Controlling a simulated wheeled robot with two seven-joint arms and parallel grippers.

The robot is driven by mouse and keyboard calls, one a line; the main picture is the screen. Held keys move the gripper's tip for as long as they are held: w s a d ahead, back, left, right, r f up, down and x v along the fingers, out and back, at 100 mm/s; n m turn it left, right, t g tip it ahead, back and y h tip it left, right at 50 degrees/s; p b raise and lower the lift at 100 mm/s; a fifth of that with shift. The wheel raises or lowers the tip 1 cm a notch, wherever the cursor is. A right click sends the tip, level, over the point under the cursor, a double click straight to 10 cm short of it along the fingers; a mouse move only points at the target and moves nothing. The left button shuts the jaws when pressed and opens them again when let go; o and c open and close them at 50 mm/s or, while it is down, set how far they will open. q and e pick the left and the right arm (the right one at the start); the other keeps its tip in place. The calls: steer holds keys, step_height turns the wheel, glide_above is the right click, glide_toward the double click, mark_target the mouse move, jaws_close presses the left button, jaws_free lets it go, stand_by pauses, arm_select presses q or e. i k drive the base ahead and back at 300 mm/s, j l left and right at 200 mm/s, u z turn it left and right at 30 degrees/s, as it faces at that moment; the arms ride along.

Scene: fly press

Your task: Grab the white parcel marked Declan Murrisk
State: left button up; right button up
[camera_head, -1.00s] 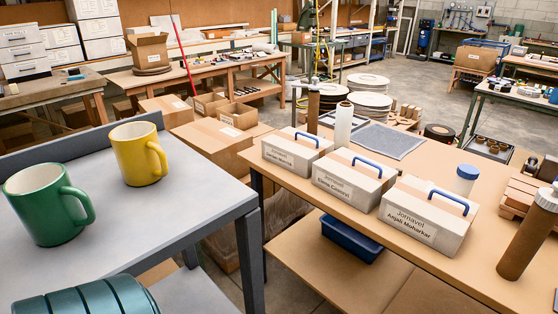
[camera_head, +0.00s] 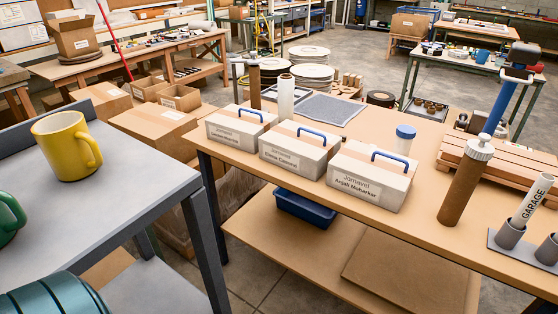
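Three white parcels with blue handles stand in a row on the wooden table (camera_head: 385,225). The left parcel (camera_head: 238,131) has a small label whose lower line looks like "Declan Murrisk", though it is too blurred to read surely. The middle parcel (camera_head: 300,152) reads roughly "Elena Castovel". The right parcel (camera_head: 372,183) reads "Jornavel Anjali Moharkar". All three are upright, with their labels facing me.
Behind the parcels stand a brown bottle (camera_head: 254,85), a white roll (camera_head: 286,97), a grey mat (camera_head: 327,109) and a blue-lidded jar (camera_head: 404,140). A brown cylinder (camera_head: 462,190) stands right. A grey table (camera_head: 125,180) with a yellow mug (camera_head: 62,148) is at left.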

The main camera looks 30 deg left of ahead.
mark_target(239, 127)
steer(key=u, duration=1.35)
